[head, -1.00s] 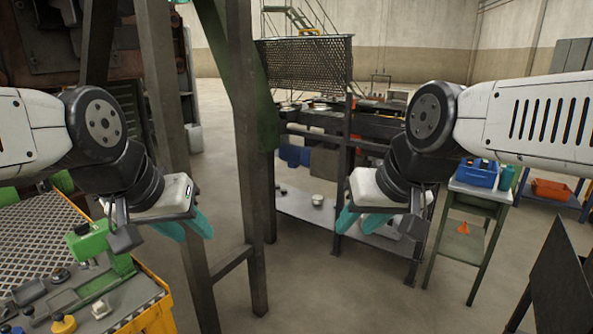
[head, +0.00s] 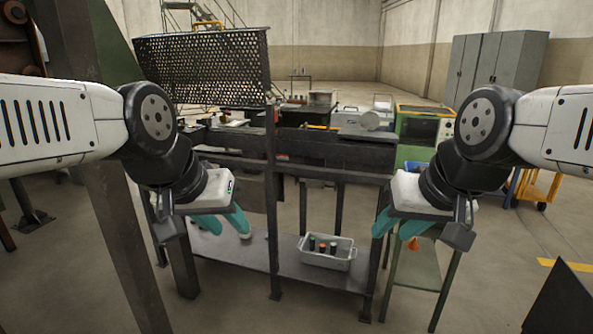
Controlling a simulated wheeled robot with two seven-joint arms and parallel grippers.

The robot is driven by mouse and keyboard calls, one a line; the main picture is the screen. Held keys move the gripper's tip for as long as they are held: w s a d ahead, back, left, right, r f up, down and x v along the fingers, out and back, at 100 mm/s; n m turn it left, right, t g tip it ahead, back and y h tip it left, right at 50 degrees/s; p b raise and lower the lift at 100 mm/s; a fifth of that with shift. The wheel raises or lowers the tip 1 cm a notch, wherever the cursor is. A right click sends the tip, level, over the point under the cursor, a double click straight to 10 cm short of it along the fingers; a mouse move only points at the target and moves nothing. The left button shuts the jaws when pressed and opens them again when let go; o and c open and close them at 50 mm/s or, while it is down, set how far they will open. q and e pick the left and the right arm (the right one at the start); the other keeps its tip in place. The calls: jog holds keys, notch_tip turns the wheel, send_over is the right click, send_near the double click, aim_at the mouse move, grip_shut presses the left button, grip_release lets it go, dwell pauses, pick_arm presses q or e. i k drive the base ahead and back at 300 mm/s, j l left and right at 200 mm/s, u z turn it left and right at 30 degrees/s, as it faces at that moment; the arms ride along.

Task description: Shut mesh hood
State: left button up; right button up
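The mesh hood (head: 205,68) is a dark perforated panel standing raised above the left part of a dark metal workbench (head: 335,150). Its right edge meets a dark upright post of the bench. My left gripper (head: 229,236) is in front of the bench, below the hood and apart from it. Its teal fingers are spread and hold nothing. My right gripper (head: 393,237) is farther right, in front of the bench's right end, also open and empty. My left arm hides part of the bench under the hood.
A grey bin (head: 327,252) with several small items sits on the lower shelf (head: 255,252). A small green stand (head: 418,268) is beside the bench's right end. A dark column (head: 105,200) rises at near left. Grey cabinets (head: 497,70) stand at the back.

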aim_at(150, 69)
jog(key=i+l+u, duration=0.4)
jog(key=i, duration=0.15)
jog(key=i+l+u, duration=0.85)
jog(key=l, duration=0.5)
